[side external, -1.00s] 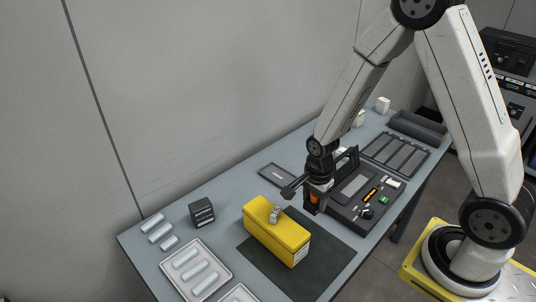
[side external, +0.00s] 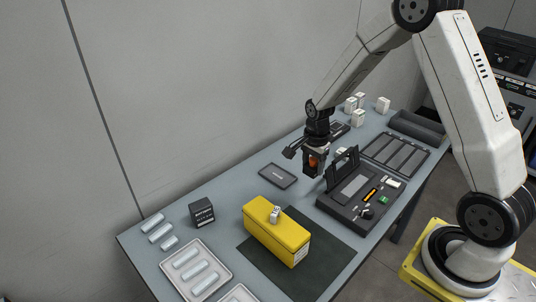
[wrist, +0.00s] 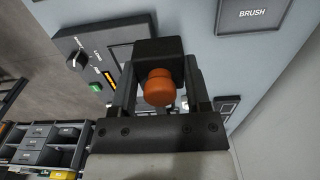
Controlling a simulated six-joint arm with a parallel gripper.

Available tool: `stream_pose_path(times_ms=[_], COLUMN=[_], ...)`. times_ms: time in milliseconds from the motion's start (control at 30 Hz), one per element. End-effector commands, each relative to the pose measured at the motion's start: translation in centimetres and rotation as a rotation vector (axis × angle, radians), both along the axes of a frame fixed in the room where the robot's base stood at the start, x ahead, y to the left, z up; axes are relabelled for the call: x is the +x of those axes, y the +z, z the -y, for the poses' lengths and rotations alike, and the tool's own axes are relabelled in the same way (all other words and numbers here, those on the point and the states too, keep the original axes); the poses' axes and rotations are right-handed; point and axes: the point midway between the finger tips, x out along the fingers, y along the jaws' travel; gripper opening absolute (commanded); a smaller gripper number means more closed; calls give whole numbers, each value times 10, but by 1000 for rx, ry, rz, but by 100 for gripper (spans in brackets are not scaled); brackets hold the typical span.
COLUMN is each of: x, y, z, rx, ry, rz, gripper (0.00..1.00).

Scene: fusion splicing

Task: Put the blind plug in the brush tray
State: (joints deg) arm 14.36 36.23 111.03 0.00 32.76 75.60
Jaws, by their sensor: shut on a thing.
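The blind plug, a black block with an orange round knob, is held in my gripper (side external: 314,166). The wrist view shows its orange knob (wrist: 160,88) between the two dark fingers of my gripper (wrist: 162,75), which are shut on it. In the side view the orange part (side external: 312,161) shows at the fingers, above the table beside the splicer. The brush tray is a flat dark tray (side external: 278,176) with a light label, left of my gripper. Its "BRUSH" label (wrist: 254,13) shows at the top right of the wrist view. The tray looks empty.
The dark splicer (side external: 345,198) with raised lid stands just right of my gripper. A yellow case (side external: 275,235) sits on a dark mat (side external: 325,262) in front. A black box (side external: 202,212) is at left. Several white blocks (side external: 358,118) stand at the back.

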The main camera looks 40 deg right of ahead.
Motion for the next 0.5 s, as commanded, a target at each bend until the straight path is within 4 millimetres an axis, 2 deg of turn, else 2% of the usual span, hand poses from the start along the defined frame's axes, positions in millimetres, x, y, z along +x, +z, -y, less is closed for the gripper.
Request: stream_pose_path(times_ms=[500], x=[59], y=[-28], z=[11], rx=[0], ry=[0], rz=[0], gripper=[0])
